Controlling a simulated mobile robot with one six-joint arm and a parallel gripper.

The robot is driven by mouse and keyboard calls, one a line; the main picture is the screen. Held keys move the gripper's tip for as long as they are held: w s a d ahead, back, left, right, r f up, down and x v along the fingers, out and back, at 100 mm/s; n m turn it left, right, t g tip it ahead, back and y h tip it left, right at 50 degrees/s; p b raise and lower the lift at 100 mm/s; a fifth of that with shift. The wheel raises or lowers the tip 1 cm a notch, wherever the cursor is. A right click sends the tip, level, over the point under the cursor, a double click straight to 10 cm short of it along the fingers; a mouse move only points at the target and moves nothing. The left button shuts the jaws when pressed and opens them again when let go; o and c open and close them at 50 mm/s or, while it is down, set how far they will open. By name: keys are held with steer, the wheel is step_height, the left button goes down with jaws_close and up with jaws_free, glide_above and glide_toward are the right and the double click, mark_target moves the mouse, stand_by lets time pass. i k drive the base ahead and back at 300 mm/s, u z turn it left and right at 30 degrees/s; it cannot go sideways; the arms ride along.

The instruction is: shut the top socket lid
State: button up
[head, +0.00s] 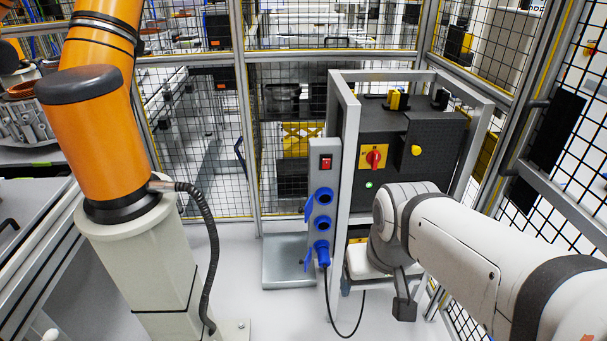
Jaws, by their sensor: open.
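A grey socket panel (324,174) stands upright near the middle. Its blue top socket (324,196) faces me with the opening showing. The blue top socket lid (309,208) stands open, swung out to the socket's left side. My white arm comes in from the lower right. My gripper (404,306) shows only in part, as a dark piece hanging below the wrist. It is open, right of and lower than the sockets, and apart from the lid. Its other finger cannot be made out.
A blue middle socket (322,224) and a blue plug (321,250) with a black cable sit below. A metal frame holds a dark cabinet (410,130) with a red switch (374,157). An orange robot arm (100,130) stands left. Floor between is clear.

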mark_target(307, 211)
steer(key=z, duration=0.05)
steer(key=i, duration=1)
steer(key=u, duration=0.1)
